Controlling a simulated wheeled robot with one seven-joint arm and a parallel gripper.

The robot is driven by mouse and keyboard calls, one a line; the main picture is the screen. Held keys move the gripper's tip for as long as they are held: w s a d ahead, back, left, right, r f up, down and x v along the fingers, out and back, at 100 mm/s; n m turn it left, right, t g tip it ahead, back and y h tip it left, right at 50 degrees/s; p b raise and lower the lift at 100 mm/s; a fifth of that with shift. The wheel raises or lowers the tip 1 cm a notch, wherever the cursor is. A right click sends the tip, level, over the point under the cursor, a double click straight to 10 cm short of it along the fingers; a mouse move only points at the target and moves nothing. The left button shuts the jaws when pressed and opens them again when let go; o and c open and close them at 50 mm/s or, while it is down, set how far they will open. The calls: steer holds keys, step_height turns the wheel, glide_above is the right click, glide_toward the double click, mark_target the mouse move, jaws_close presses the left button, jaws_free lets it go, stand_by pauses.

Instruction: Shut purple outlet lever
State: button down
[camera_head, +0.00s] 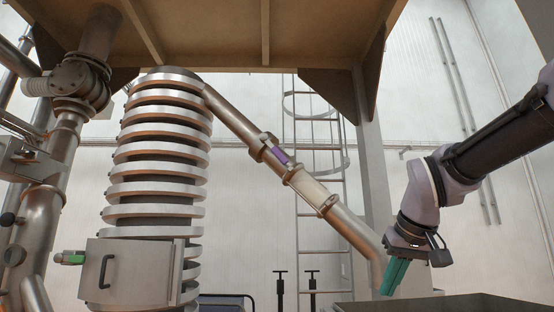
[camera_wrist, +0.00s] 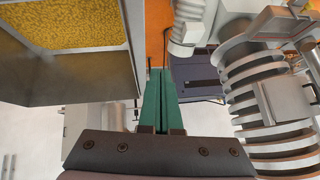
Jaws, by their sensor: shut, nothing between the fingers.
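The purple outlet lever (camera_head: 280,156) sits on the slanted metal outlet pipe (camera_head: 237,118), just above a pale section of that pipe. I cannot tell from its angle whether it is open or shut. My gripper (camera_head: 392,282) has green fingers, which are closed together and empty. It hangs at the right, beside the pipe's lower end and well below and right of the lever. In the wrist view the closed green fingers (camera_wrist: 158,92) point away from the camera. I cannot make out the purple lever in the wrist view.
A ribbed spiral tower (camera_head: 157,150) with a hatch box (camera_head: 132,275) stands at the left. A ladder (camera_head: 318,200) and a support post (camera_head: 374,160) are behind the pipe. A bin (camera_head: 440,303) is below my gripper; the wrist view shows yellow granules (camera_wrist: 75,22) in a container.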

steer(key=w+a+r+n+t, duration=0.2)
steer(key=w+a+r+n, duration=0.2)
steer(key=w+r+n, duration=0.65)
steer(key=n+t+y, duration=0.2)
steer(key=n+t, duration=0.3)
steer(key=n, duration=1.4)
glide_toward(277, 157)
steer(key=s+a+f, duration=0.2)
steer(key=a+f, duration=0.1)
steer(key=f, duration=0.1)
steer(key=shift+s+r, duration=0.1)
steer(key=shift+s, duration=0.05)
steer(key=w, duration=0.9)
steer(key=shift+w+d+r, duration=0.2)
steer(key=shift+d, duration=0.05)
